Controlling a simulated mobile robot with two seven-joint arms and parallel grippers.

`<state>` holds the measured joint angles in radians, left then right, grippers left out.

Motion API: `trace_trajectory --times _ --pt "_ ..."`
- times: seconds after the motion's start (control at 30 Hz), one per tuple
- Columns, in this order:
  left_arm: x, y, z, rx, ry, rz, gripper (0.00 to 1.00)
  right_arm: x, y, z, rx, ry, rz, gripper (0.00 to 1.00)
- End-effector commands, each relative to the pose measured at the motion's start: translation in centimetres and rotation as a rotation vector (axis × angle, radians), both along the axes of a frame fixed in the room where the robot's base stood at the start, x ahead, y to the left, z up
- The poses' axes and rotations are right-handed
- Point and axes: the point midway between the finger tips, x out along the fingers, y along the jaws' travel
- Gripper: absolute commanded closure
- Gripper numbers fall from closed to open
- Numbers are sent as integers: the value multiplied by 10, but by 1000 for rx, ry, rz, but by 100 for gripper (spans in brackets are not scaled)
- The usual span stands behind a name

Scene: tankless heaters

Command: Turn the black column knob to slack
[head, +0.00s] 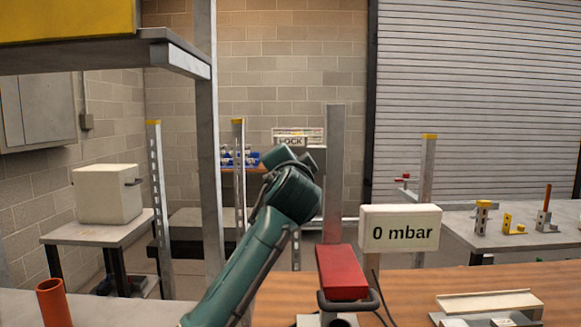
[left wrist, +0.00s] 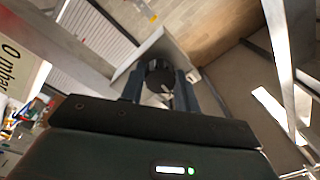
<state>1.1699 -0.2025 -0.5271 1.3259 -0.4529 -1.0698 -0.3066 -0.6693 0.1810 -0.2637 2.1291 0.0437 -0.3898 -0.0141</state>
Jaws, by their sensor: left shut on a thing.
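The black column knob (left wrist: 159,74) is in the left wrist view, between the two fingers of my left gripper (left wrist: 160,84). The fingers are shut on it from both sides. A pale mark shows on the knob, but its setting cannot be read. The knob sits on the grey metal column (left wrist: 150,47). In the head view the column (head: 334,190) stands upright, and my left gripper (head: 314,157) reaches it at its upper part. There the wrist and gripper hide the knob.
A white display (head: 400,229) reading "0 mbar" stands right of the column. An orange tube (head: 53,302) is at lower left. A metal frame (head: 205,140) stands left of my arm.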

Motion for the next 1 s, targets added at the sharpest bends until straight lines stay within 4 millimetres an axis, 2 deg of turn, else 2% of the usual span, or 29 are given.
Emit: trace_trajectory --times 0.43,0.47,0.7,1.0 --pt "0 0 0 -9 -1 0 91 -2 0 -2 0 5 -1 64" --pt "0 0 0 -9 -1 0 68 -2 0 -2 0 5 -1 64" --pt "0 0 0 -8 -1 0 48 -2 1 -2 1 5 0 64" --pt "-2 0 0 -9 -2 -1 47 -2 1 -3 1 6 3 64"
